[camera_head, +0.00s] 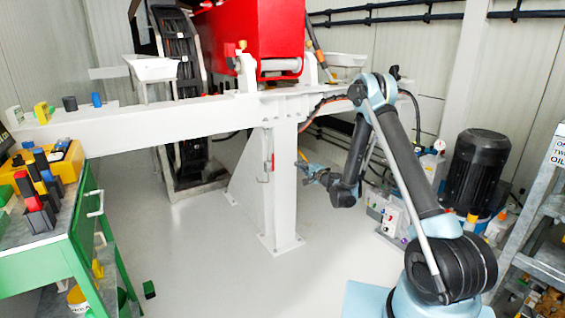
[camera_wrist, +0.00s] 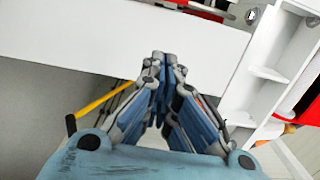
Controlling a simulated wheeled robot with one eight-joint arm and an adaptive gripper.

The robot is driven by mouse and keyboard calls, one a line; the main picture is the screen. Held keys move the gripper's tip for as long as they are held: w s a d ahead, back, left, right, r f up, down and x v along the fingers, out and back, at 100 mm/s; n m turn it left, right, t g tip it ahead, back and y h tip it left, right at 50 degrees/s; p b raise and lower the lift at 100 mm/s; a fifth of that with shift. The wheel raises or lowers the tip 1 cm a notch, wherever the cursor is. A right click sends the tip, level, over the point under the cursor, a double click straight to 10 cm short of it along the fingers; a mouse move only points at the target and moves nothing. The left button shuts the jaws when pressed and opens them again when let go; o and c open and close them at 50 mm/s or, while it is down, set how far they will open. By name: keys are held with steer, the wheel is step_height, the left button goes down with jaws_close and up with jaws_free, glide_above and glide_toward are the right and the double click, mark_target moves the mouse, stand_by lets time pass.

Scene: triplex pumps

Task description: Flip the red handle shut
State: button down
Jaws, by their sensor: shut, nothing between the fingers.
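A small red handle (camera_head: 271,162) is on a thin metal fitting on the front of the white post (camera_head: 284,200) in the head view. It stands roughly upright. My gripper (camera_head: 304,168) is a little to the right of the post, at about the handle's height, and appears apart from the handle. In the wrist view my gripper (camera_wrist: 161,60) has its fingertips together with nothing between them. A red part (camera_wrist: 298,112) shows at the right edge of the wrist view; I cannot tell whether it is the handle.
A white beam (camera_head: 180,120) runs above the post, carrying a red machine (camera_head: 270,35). A yellow rod (camera_wrist: 104,99) shows beside my fingers in the wrist view. A green tool cart (camera_head: 90,215) stands at left, a black motor (camera_head: 476,165) at right. The floor left of the post is mostly clear.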

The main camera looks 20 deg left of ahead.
mark_target(273, 162)
steer(key=shift+a, duration=0.1)
steer(key=x, duration=0.3)
steer(key=s+a+x, duration=0.1)
steer(key=x, duration=0.3)
steer(key=s+x, duration=0.1)
steer(key=x, duration=0.2)
steer(key=shift+w+a, duration=0.15)
steer(key=shift+a, duration=0.3)
steer(key=shift+s+a, duration=0.4)
steer(key=shift+a, duration=0.15)
